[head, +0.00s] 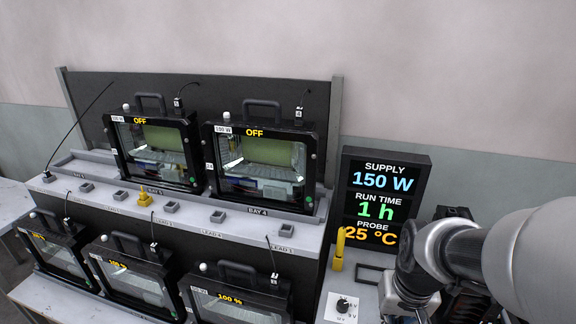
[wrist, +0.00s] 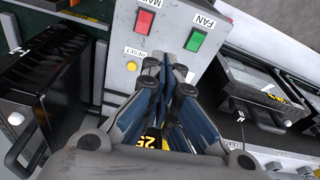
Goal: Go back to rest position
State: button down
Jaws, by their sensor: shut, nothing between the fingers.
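My gripper (wrist: 165,68) shows in the wrist view with its two dark fingers together and nothing between them. Its tips are over a grey control panel (wrist: 152,45) that has a red button (wrist: 144,21), a green FAN button (wrist: 195,40) and a yellow RESET button (wrist: 131,66). I cannot tell whether the tips touch the panel. In the head view my arm reaches in from the right, and the fingers are not clearly visible there.
Two floodlight housings (head: 157,152) (head: 262,166) reading OFF stand on the upper shelf (head: 187,213); several more stand below. A display (head: 386,160) reads 150 W, 1 h and 25 °C. A yellow probe (head: 339,247) stands beside it, near a knob (head: 343,306). Thin leads rise from the housings.

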jog(key=s+a+r+n+t, duration=0.2)
jog(key=s+a+r, duration=0.4)
jog(key=s+r, duration=0.4)
jog(key=shift+s+r+t, duration=0.2)
jog(key=shift+s+t, duration=0.2)
jog(key=shift+s, duration=0.15)
